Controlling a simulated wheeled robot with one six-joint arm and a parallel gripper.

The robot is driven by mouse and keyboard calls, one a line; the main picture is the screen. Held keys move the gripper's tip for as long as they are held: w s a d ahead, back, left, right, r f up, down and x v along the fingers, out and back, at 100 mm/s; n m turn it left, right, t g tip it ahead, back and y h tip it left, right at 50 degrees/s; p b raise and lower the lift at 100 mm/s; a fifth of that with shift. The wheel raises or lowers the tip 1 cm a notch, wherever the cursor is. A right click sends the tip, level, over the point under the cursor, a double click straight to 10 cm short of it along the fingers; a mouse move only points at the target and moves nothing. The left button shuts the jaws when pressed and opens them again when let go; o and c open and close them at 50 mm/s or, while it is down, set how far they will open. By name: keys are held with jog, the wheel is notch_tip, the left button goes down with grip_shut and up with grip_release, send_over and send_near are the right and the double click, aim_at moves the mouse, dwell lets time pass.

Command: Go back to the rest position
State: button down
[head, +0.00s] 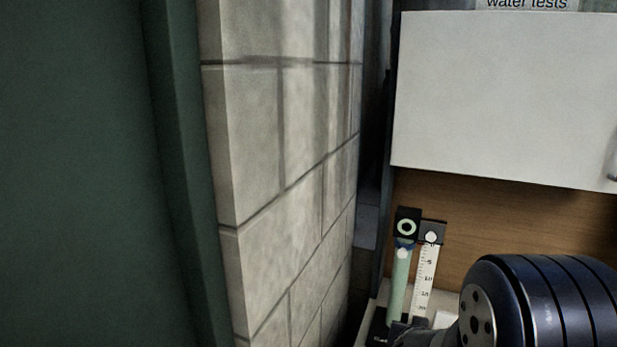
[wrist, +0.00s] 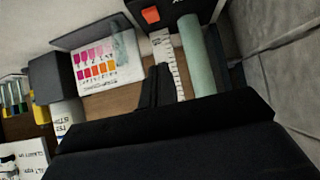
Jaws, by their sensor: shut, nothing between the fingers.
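My gripper (wrist: 158,82) shows in the wrist view as two dark fingers close together, shut with nothing between them. Its fingertips lie in front of a white graduated scale (wrist: 166,50) and beside a pale green tube (wrist: 196,55). I cannot tell from this view whether they touch. In the head view my dark arm covers the lower right corner, and the fingers cannot be made out clearly. The green tube (head: 398,284) and the scale (head: 424,280) stand upright there, just left of my arm.
A white cabinet (head: 505,95) hangs above the wooden back panel (head: 500,225). A block wall (head: 290,170) stands close on the left. A pink and orange colour chart (wrist: 97,64), a white bottle (wrist: 67,113) and small vials (wrist: 15,96) sit left of my gripper.

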jog(key=shift+a+r+y, duration=0.8)
jog(key=shift+a+r, duration=0.25)
jog(key=shift+a, duration=0.25)
